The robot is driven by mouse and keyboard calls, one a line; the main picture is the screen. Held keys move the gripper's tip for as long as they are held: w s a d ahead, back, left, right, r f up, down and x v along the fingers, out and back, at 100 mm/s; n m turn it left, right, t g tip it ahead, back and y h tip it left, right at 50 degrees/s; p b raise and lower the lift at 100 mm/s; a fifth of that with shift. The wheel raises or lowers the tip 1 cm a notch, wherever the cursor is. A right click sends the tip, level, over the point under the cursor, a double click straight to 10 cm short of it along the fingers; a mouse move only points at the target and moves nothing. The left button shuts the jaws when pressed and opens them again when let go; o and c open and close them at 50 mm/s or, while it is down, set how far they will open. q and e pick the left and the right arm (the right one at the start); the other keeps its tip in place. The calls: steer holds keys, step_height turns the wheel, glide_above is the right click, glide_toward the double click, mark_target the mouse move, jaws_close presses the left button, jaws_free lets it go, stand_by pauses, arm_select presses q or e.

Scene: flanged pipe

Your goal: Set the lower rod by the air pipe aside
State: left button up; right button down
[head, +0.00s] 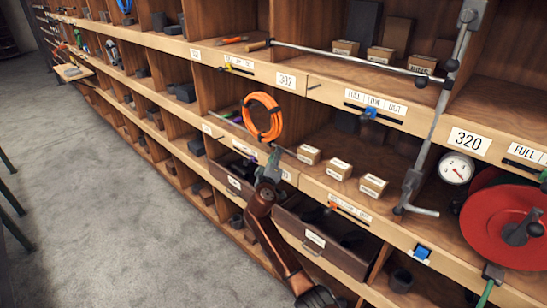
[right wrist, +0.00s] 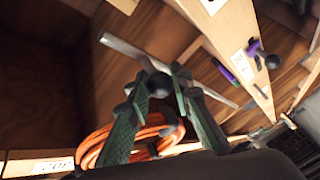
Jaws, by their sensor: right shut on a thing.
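My right gripper (head: 271,158) reaches into a lower bay at the middle of the head view. In the right wrist view its green fingers (right wrist: 160,88) are shut on a thin grey rod (right wrist: 125,48), which crosses them at a slant. In the head view the rod is thin and partly hidden by the gripper. The upright grey air pipe (head: 438,125) stands to the right, apart from the gripper. My left gripper is not in view.
An orange hose coil (head: 278,122) hangs close by the gripper. Several small boxes (head: 339,169) stand on the shelf to its right. A dark drawer (head: 318,241) sticks out below. A red reel (head: 495,222) and gauge (head: 456,168) are at right. Grey floor (head: 90,200) is clear at left.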

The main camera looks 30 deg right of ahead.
steer(key=c, duration=2)
jaws_free()
steer(key=shift+f, duration=0.15)
steer(key=v, duration=1.2)
